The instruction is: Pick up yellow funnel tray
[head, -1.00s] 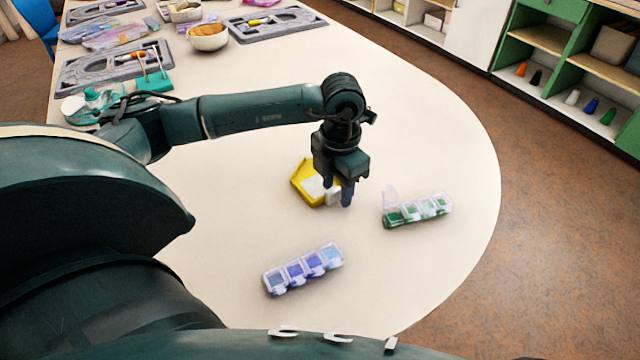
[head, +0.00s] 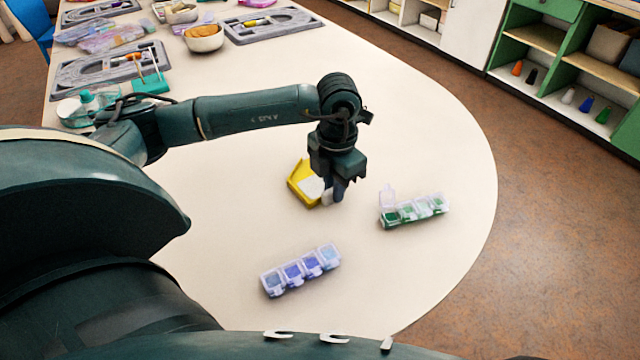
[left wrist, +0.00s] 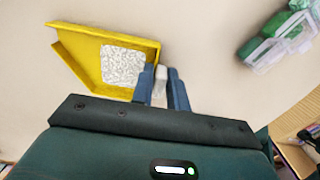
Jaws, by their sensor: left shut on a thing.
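The yellow funnel tray (head: 301,184) rests at the middle of the table, with a pale, speckled patch inside it. It also shows in the left wrist view (left wrist: 86,62), with its low yellow walls and the speckled patch (left wrist: 123,66) near one corner. My left gripper (head: 336,196) points down at the tray's right side. In the left wrist view, its blue fingertips (left wrist: 162,84) are shut on a small whitish part at the tray's edge. The fingers hide part of that edge. My right gripper is not in view.
A bead case with green beads (head: 414,211) and one raised lid stands just right of the gripper. A case with blue beads (head: 300,270) lies nearer to me. Grey boards (head: 275,25) and a bowl (head: 204,38) are at the far end. The table's curved right edge is close.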

